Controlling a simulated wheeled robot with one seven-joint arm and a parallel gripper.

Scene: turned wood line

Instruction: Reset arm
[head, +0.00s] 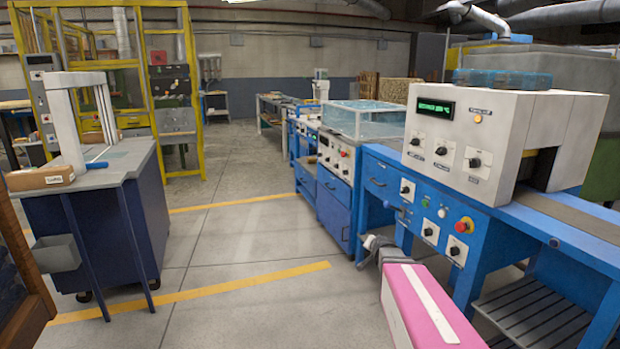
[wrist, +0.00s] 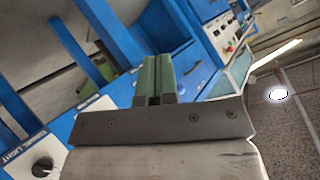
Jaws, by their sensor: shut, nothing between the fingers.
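My arm, with a pink and white link, reaches forward from the lower right of the head view. My gripper (head: 370,243) is at its far end, beside the front of the blue machine (head: 385,178). It looks small there and its fingers are hard to make out. In the wrist view, the two green fingers of my gripper (wrist: 158,78) lie together with nothing between them. Blue machine frames and a panel with a black knob (wrist: 42,167) show around and behind the fingers. I cannot tell the exact gap between my gripper and the machine.
A white control box (head: 490,135) with a green display sits on the blue machine at right. A dark blue cabinet (head: 110,225) with a cardboard box (head: 40,178) on top stands at left. Grey floor (head: 250,240) with yellow lines lies open between them.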

